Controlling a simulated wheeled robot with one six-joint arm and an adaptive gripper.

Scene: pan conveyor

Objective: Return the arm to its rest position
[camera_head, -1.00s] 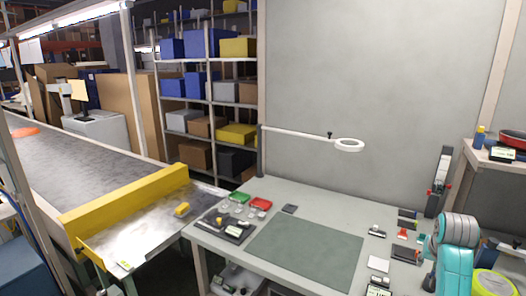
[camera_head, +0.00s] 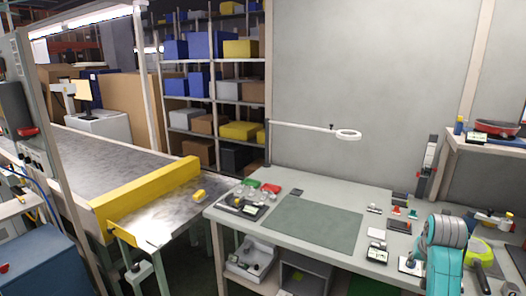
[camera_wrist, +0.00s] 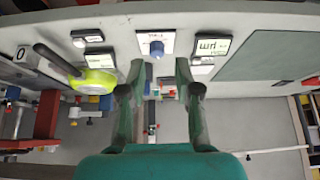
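My teal arm (camera_head: 445,262) with a grey joint stands at the right of the head view, in front of the workbench's right end. In the wrist view my gripper (camera_wrist: 160,68) has its two fingers well apart with no object held between them. Beyond the fingertips a blue knob (camera_wrist: 157,46) on a white card shows against the grey bench top. In the head view the gripper itself is hidden or too small to tell.
The workbench (camera_head: 225,222) has a green mat (camera_head: 310,223) and small parts on it. A conveyor (camera_head: 95,160) with a yellow guard (camera_head: 145,195) is at left. A red pan (camera_head: 497,126) sits on the right shelf. A green-and-black pan (camera_head: 478,255) is beside my arm.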

